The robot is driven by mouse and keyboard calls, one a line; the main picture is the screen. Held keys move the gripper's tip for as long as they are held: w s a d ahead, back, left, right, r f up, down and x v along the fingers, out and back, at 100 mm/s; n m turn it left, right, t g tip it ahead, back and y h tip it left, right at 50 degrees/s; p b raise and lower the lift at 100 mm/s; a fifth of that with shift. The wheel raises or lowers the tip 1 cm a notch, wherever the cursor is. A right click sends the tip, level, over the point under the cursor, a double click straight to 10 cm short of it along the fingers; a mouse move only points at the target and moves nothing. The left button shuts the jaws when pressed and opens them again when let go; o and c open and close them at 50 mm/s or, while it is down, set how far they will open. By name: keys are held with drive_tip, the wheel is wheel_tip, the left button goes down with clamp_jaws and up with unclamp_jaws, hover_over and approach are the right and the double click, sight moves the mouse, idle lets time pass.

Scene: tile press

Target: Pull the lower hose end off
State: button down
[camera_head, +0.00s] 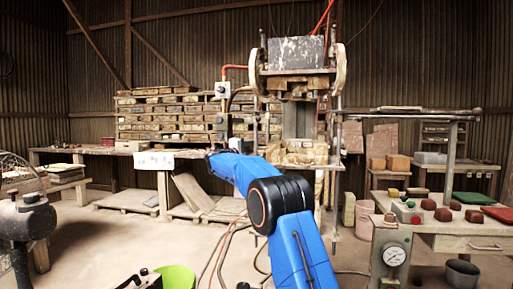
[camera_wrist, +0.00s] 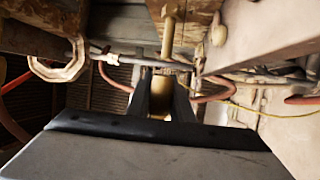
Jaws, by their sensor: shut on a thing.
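In the wrist view my gripper (camera_wrist: 161,92) is shut on a brass-coloured fitting, the lower hose end (camera_wrist: 160,84), which sits between the two dark fingers. A reddish-brown hose (camera_wrist: 210,97) curves out beside the fingers. A brass post (camera_wrist: 168,34) stands just beyond, in line with the fitting; I cannot tell whether the two touch. In the head view my blue arm reaches to the left side of the tile press (camera_head: 298,120). A dark hose (camera_head: 237,93) loops down there from a valve box. My fingers and the hose end are hidden behind the arm.
A wheel-like ring (camera_wrist: 62,62) and frame bars lie close around my gripper in the wrist view. In the head view, racks of tiles (camera_head: 165,115) stand behind, a bench with a gauge (camera_head: 393,255) is at right, and a green bucket (camera_head: 176,277) is in front.

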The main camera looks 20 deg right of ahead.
drive_tip(key=shift+w+a, duration=0.1)
drive_tip(key=shift+a, duration=0.05)
drive_tip(key=c, duration=1.6)
unclamp_jaws()
drive_tip(key=shift+a, duration=0.15)
drive_tip(key=shift+o, duration=0.2)
drive_tip(key=v, duration=1.7)
drive_tip(key=shift+a+f, duration=0.1)
drive_tip(key=shift+a, duration=0.05)
